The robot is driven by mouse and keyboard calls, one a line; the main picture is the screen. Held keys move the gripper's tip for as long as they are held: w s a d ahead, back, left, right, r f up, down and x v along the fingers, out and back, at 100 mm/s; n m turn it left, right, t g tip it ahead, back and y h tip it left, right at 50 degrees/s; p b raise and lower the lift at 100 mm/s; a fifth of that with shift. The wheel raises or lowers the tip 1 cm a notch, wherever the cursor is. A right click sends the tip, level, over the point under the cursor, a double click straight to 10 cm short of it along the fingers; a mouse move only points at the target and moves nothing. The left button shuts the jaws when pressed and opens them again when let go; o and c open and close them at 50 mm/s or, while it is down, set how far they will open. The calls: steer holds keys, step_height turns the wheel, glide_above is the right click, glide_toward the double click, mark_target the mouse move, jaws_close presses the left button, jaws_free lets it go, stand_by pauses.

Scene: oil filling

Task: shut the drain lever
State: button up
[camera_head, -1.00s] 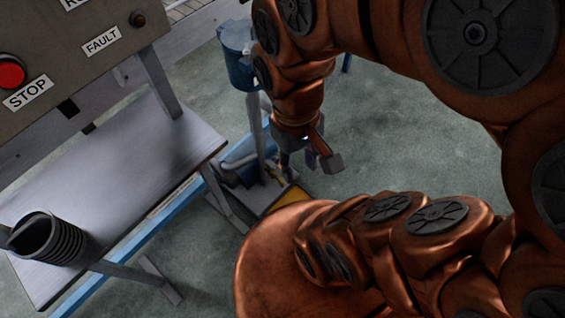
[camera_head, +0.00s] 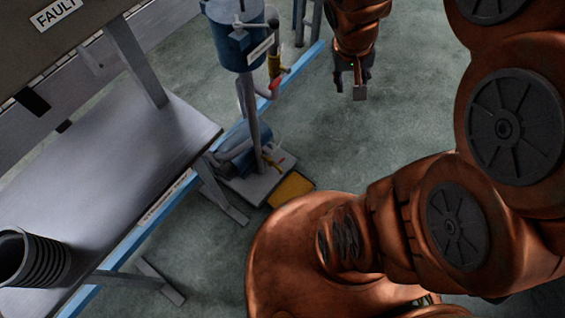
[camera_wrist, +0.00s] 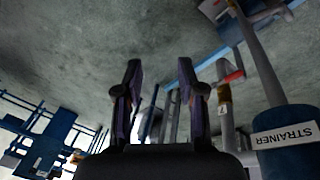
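A small red piece (camera_head: 274,84), possibly the drain lever, shows on the side piping of the blue strainer tank (camera_head: 228,45). A yellow fitting (camera_head: 274,66) sits just above it. The red piece also shows in the wrist view (camera_wrist: 233,76), right of my fingers, beside the blue tank with its STRAINER label (camera_wrist: 284,138). The lever's angle is too small to tell. My gripper (camera_head: 354,90) hangs right of the tank, apart from it. In the wrist view its two fingers (camera_wrist: 159,66) are spread with nothing between them.
A grey bench (camera_head: 110,165) with a black ribbed cylinder (camera_head: 35,258) stands at the left. A blue pump (camera_head: 243,145) on a pale base is below the tank, with a yellow tray (camera_head: 291,189) on the floor. The floor around my gripper is clear.

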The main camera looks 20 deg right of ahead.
steer(key=w+d+f+m+t+h+b, duration=0.1)
steer(key=w+d+f+t+b, duration=0.1)
steer(key=w+d+f+b, duration=0.45)
steer(key=w+d+f+m+t+b, duration=0.1)
steer(key=w+d+f+t, duration=0.15)
steer(key=w+f, duration=0.75)
steer(key=w+d+f+t+y+b, duration=0.1)
steer(key=w+d+f+b, duration=0.3)
steer(key=w+f, duration=0.55)
steer(key=m+t+y+b, duration=0.3)
steer(key=m+y+b, duration=0.4)
steer(key=y+b, duration=1.25)
glide_toward(283, 160)
steer(key=w+a+h+b, duration=0.2)
steer(key=shift+g+y, duration=0.25)
steer(key=shift+y, duration=0.1)
steer(key=shift+s+a+r+b+x, duration=0.15)
steer(key=shift+b+x, duration=0.25)
steer(key=shift+x, duration=0.9)
steer(key=shift+s+r+b+x, duration=0.15)
steer(key=shift+b+x, duration=0.25)
steer(key=shift+x, duration=0.9)
steer(key=shift+s+a+r+b+x, duration=0.15)
steer(key=shift+b+x, duration=0.25)
steer(key=shift+x, duration=0.95)
steer(key=shift+d, duration=0.1)
